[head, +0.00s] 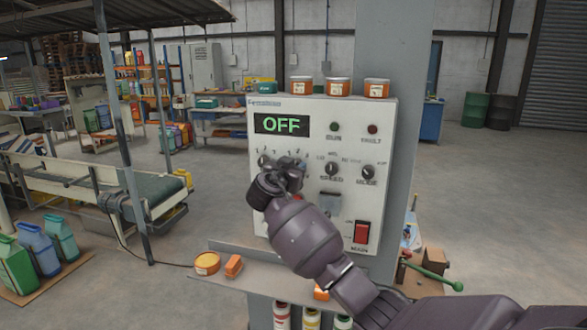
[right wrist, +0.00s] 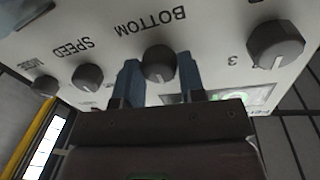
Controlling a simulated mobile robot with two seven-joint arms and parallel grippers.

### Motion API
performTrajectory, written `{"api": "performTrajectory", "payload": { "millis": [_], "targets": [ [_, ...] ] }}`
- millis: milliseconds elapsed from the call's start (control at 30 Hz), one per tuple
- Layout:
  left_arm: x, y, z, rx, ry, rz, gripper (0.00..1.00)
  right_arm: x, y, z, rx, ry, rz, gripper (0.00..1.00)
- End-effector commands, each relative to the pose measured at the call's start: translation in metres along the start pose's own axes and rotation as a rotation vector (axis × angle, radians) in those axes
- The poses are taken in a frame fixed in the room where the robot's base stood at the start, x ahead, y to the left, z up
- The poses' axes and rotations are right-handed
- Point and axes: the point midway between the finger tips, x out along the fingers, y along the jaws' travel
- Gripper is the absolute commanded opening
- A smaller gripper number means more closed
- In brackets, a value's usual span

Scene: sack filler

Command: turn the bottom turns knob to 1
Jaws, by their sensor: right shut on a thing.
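The control panel (head: 340,205) is a white box on a grey column, with a green OFF display (head: 281,124). The bottom turns knob (right wrist: 160,63) is dark grey and round, beside the upside-down word BOTTOM in the right wrist view. My right gripper (right wrist: 160,80) has its two blue fingers on either side of this knob and is shut on it. In the head view my right gripper (head: 291,170) covers this knob and most of its scale. I cannot tell which number its pointer faces. My left gripper is not in view.
Another knob (head: 264,161) is just left of my gripper. The speed knob (head: 331,168) and mode knob (head: 368,172) are to the right. A red main switch (head: 362,232) is lower right. Orange tubs (head: 339,87) stand on the panel's top. A ledge (head: 225,262) juts out below.

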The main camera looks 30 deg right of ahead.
Motion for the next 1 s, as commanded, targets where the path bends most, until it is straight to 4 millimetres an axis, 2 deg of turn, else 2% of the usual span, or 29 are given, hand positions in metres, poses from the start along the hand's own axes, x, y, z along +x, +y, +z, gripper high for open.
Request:
{"api": "performTrajectory", "payload": {
  "millis": [467,733,1000],
  "targets": [
    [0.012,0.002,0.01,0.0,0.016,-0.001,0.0,-0.001,0.0,0.005,-0.075,0.008,-0.002,0.13],
    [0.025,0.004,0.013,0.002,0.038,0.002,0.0,0.0,0.0,0.005,-0.225,0.023,-0.004,0.13],
    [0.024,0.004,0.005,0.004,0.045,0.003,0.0,0.0,0.001,0.002,-0.448,0.046,-0.007,0.13]
  ]
}}
